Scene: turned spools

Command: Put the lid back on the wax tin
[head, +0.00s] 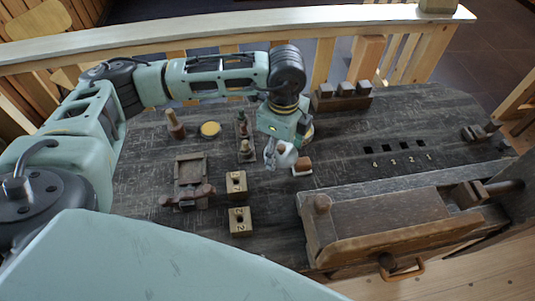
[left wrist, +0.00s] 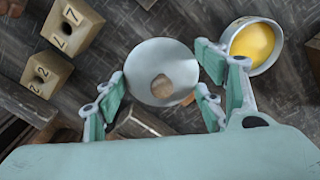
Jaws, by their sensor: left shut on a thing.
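The wax tin (head: 210,129) stands open on the dark bench, left of my left gripper in the head view. In the left wrist view the tin (left wrist: 254,46) is a round pale metal cup with yellow wax inside, just outside the right-hand fingers. My left gripper (head: 277,158) is shut on the lid (head: 287,158), a pale round disc with a wooden knob. In the left wrist view the lid (left wrist: 150,62) sits between the two finger pairs of the gripper (left wrist: 163,80), apart from the tin. My right gripper is out of view.
Two numbered wooden blocks (head: 239,221) stand in front of the gripper. A brown-topped piece (head: 302,165) lies just right of it. Dark spools (head: 243,130) stand between tin and gripper. A wooden vise (head: 380,225) fills the front right. Square holes mark the bench at right.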

